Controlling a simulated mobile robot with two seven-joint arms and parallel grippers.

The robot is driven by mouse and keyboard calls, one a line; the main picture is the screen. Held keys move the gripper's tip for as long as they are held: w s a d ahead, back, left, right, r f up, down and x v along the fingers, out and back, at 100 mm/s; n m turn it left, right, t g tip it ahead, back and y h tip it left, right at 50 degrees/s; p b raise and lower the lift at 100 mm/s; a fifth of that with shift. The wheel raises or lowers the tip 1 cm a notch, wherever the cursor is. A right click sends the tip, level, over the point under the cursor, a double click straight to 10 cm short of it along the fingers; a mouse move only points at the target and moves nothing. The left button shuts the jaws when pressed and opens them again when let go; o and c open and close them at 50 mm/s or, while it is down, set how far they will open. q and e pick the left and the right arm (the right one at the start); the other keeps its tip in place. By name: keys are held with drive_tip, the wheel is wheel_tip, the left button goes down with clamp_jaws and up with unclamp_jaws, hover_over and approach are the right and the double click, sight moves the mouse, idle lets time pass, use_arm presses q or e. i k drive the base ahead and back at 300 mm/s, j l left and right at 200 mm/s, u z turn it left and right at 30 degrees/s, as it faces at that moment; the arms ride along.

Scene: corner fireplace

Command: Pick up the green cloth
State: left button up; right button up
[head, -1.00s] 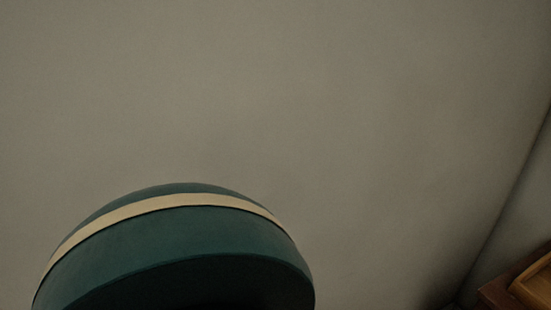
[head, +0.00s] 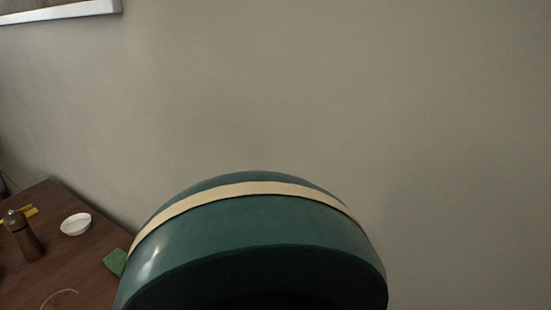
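The green cloth (head: 115,262) lies on the dark wooden table (head: 75,279) at the lower left of the head view. Only a small part of it shows. The rest is hidden behind a large rounded teal form with a cream band (head: 250,222), which fills the lower middle close to the camera. Neither of my grippers is in view.
A white bowl (head: 76,224) and a dark brown mill (head: 23,236) stand on the table, with something yellow (head: 33,212) behind the mill. A thin pale curved rim (head: 62,293) shows at the bottom. A bare wall rises behind, with a framed picture (head: 60,10) at the upper left.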

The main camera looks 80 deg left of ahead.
sight(115, 261)
drive_tip(key=u, duration=3.85)
